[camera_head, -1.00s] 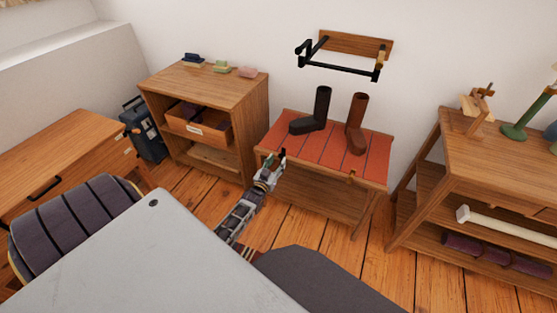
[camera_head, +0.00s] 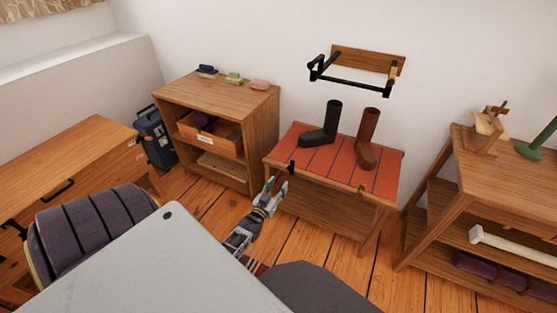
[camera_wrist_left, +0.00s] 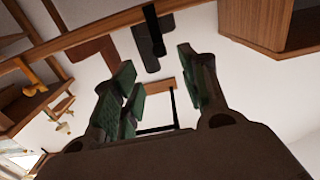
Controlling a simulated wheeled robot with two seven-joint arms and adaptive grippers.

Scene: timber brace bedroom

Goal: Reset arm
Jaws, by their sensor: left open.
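My left gripper (camera_head: 275,187) is in front of the bench's front left edge in the head view. Its fingers are open and empty. In the left wrist view the green-padded fingers (camera_wrist_left: 160,85) stand apart with nothing between them. Beyond them show the boots, seen from an odd angle, and the black wall rack (camera_wrist_left: 158,129). My right gripper is not in view.
A bench (camera_head: 300,150) with a red slatted top bears a black boot (camera_head: 331,125) and a brown boot (camera_head: 368,140). A wooden cabinet (camera_head: 245,100) with an open drawer (camera_head: 210,138) stands left. A shelf table (camera_head: 500,175) stands right. A desk (camera_head: 75,155) is far left.

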